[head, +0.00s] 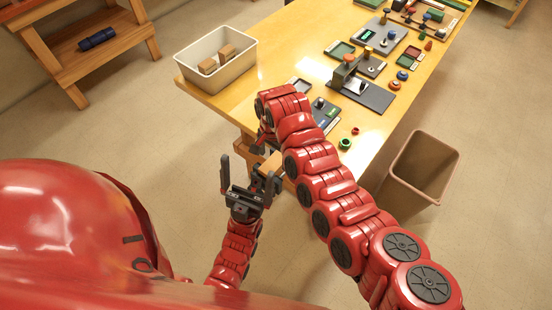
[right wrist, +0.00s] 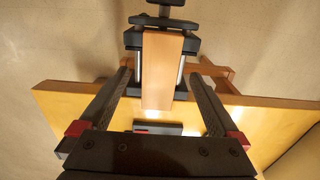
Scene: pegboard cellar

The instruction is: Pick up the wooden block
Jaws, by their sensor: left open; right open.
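A light brown wooden block (right wrist: 163,70) lies between the jaws of a black vise (right wrist: 133,40) with metal rods at the table edge in the right wrist view. Part of the block also shows in the head view (head: 271,163). My right gripper (right wrist: 160,76) is open, with one finger on each side of the block; I cannot tell whether the fingers touch it. In the head view my right arm hides most of that gripper. My left gripper (head: 248,171) is open and empty, off the table's near edge, in front of the block.
A pale bin (head: 245,63) with two wooden blocks stands on the table's left corner (head: 202,92). Fixtures, a dark plate (head: 368,97) and small coloured parts fill the table further back. A brown waste bin (head: 421,165) stands at right. A wooden shelf (head: 95,62) is at left.

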